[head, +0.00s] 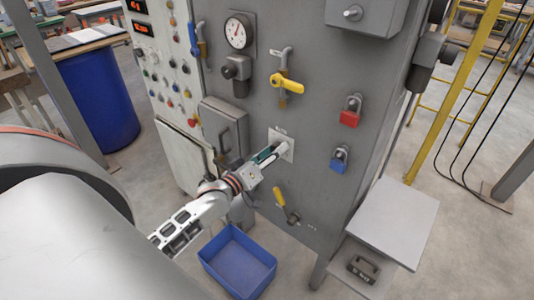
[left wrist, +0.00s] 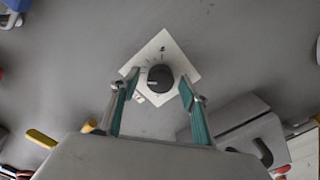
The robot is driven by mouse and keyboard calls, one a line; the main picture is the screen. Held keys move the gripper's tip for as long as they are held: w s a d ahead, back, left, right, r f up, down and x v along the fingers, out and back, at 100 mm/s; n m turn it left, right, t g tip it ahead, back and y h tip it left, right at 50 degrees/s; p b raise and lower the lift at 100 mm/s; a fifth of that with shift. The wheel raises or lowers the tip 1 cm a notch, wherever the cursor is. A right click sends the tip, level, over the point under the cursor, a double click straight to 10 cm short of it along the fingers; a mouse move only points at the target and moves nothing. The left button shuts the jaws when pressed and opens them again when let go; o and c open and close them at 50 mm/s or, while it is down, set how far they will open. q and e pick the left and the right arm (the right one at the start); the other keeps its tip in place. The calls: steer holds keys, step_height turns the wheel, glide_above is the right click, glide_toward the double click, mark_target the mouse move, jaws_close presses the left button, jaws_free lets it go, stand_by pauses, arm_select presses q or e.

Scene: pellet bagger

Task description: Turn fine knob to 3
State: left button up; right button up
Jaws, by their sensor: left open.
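The fine knob is a round black knob (left wrist: 160,77) on a white square plate (left wrist: 182,47) fixed to the grey machine front. In the left wrist view the plate appears turned like a diamond, with small marks around the knob that are too small to read. My left gripper (left wrist: 157,92) is open, its two teal-padded fingers on either side of the knob with gaps to it. In the head view my left gripper (head: 270,154) is at the white plate (head: 283,143) and hides most of the knob. My right gripper is not in view.
A yellow-handled valve (head: 287,82) is above the plate, and another yellow handle (head: 281,199) is below it. A red padlock (head: 349,118) and a blue padlock (head: 338,166) hang to the right. A grey box (head: 226,130) stands out on the left. A blue bin (head: 238,262) is below.

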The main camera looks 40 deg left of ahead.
arm_select(q)
steer(key=s, duration=1.2)
steer(key=shift+a, duration=0.45)
steer(key=s+d+f+m+g, duration=0.3)
steer(key=s+d+f+m, duration=0.2)
steer(key=f, duration=0.7)
steer(key=s+d+f+m+g, duration=0.4)
steer(key=s+d+f, duration=0.4)
steer(key=d+f, duration=0.3)
steer(key=shift+s+f+m+g+h, duration=0.3)
steer(key=shift+s+f+m+h, duration=0.1)
steer(key=shift+f+m, duration=0.45)
steer(key=shift+w, duration=0.1)
steer(key=c, duration=0.5)
steer(key=shift+a, duration=0.1)
